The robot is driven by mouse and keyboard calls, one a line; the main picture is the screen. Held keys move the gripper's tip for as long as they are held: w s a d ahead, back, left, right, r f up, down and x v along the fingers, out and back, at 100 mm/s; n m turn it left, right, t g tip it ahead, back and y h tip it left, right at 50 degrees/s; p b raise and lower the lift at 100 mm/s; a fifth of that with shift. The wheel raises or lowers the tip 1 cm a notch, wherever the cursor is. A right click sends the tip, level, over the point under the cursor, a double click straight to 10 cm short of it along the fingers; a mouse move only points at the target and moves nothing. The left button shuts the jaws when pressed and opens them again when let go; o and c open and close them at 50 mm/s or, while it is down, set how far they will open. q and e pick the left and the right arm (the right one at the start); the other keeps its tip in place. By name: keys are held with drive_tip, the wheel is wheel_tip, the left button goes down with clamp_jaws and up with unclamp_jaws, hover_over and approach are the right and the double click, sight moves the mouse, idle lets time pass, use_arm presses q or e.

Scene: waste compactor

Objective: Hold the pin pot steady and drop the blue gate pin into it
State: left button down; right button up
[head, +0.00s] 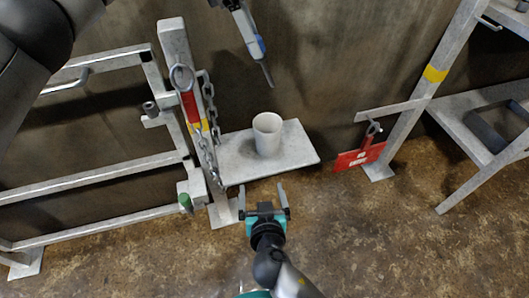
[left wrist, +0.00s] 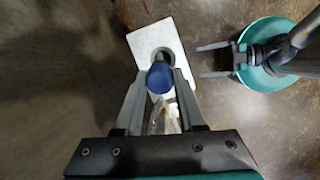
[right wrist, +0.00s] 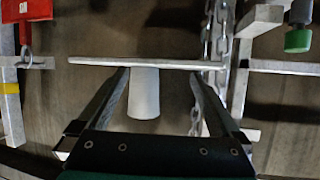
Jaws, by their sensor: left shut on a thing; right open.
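The white pin pot (head: 267,134) stands upright on the grey shelf (head: 240,165). It also shows in the right wrist view (right wrist: 144,95), upside down. My left gripper (head: 254,38) is shut on the blue gate pin (head: 262,46), above and behind the pot in the head view, with the pin's grey end slanting down. In the left wrist view the pin's blue end (left wrist: 159,76) sits between the fingers and partly covers the pot's mouth. My right gripper (head: 266,212) is open and empty in front of the shelf. Its fingers are apart from the pot.
A chain and a red-handled pin (head: 190,105) hang on the post left of the shelf. A green-ended pin (head: 186,203) is lower left. A red tag (head: 360,158) hangs at right. The floor in front is clear.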

sight(269, 117)
drive_tip(key=w+r+t+h, duration=0.1)
drive_tip(key=w+r, duration=0.1)
drive_tip(key=w+r+m+t+h, duration=0.1)
drive_tip(key=w+r, duration=0.1)
drive_tip(key=w+r+t, duration=0.1)
drive_tip(key=r+t, duration=0.1)
drive_tip(key=shift+w+d+r+m+h, duration=0.1)
drive_tip(key=shift+w+d+m+h, duration=0.2)
drive_tip(key=shift+w+d+h, duration=0.1)
drive_tip(key=shift+w+a+r+t, duration=0.1)
drive_tip(key=shift+w+r+t, duration=0.3)
drive_tip(key=shift+r, duration=0.15)
drive_tip(key=w, duration=0.7)
drive_tip(key=w+d, duration=0.1)
drive_tip(key=w, duration=0.3)
drive_tip(key=shift+w, duration=0.3)
drive_tip(key=c, duration=1)
drive_tip(key=shift+f, duration=0.1)
use_arm(q)
drive_tip(key=shift+s+a+f+n+t+y, duration=0.1)
drive_tip(key=shift+s+f+n+t+y, duration=0.25)
drive_tip(key=shift+f+n, duration=1.7)
drive_tip(key=shift+s+d+f+n+t+y, duration=0.15)
drive_tip(key=shift+f+n+t, duration=0.65)
drive_tip(key=shift+f, duration=2.4)
drive_tip(key=shift+s+a+f+n+t+y, duration=0.15)
drive_tip(key=shift+s+f+n+t, duration=0.15)
drive_tip(key=shift+f+n, duration=1.85)
drive_tip(key=shift+f+m, duration=0.45)
drive_tip(key=shift+m, duration=0.05)
